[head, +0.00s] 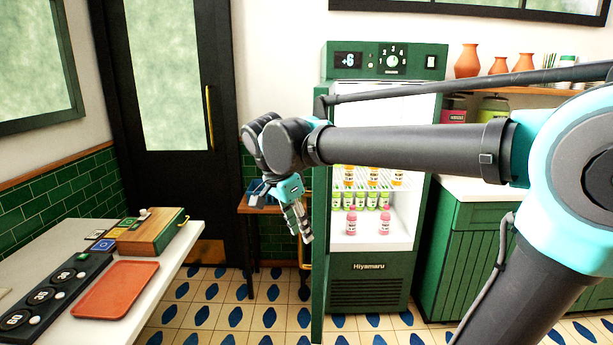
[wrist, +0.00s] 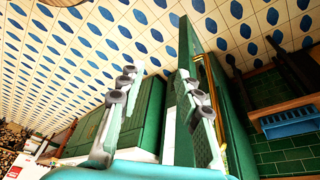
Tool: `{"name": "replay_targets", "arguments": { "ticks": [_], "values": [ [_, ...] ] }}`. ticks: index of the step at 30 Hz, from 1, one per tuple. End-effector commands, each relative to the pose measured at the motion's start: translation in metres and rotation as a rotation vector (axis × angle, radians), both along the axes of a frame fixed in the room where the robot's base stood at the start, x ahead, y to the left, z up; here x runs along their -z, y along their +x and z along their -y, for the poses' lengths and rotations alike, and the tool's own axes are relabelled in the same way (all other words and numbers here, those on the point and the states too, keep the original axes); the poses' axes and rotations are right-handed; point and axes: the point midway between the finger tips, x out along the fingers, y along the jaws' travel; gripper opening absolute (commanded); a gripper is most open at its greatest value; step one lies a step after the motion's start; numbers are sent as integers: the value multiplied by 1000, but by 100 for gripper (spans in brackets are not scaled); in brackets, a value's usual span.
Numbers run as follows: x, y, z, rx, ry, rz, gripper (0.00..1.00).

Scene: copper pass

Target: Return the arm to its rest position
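My arm stretches across the head view from the right, in front of the green fridge (head: 370,267). My gripper (head: 299,222) hangs at its end, pointing down, just left of the fridge's lit interior. In the wrist view my gripper (wrist: 163,92) has its two fingers spread apart with nothing held between them. The fridge door (head: 317,285) stands open and is seen nearly edge-on at the left of the fridge. The door also shows in the wrist view (wrist: 197,38), behind the right finger, with a brass handle (wrist: 209,76) on it. Whether the finger touches the door I cannot tell.
A counter at the left holds an orange tray (head: 116,289), a wooden box (head: 152,232) and a dark panel (head: 45,297). A small table with a blue crate (head: 258,187) stands behind my gripper. Green cabinets (head: 462,250) stand right of the fridge. Tiled floor (head: 215,310) shows clear in front.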

Motion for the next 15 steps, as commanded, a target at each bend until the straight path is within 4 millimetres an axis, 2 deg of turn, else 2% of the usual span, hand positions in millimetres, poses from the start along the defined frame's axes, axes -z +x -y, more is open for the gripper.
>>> {"name": "replay_targets", "arguments": {
  "ticks": [8, 11, 15],
  "values": [
    [69, 8, 57, -204, 60, -46, 34],
    [106, 6, 89, -326, 86, -51, 34],
    [157, -7, 133, -509, 107, -29, 34]
  ]
}}
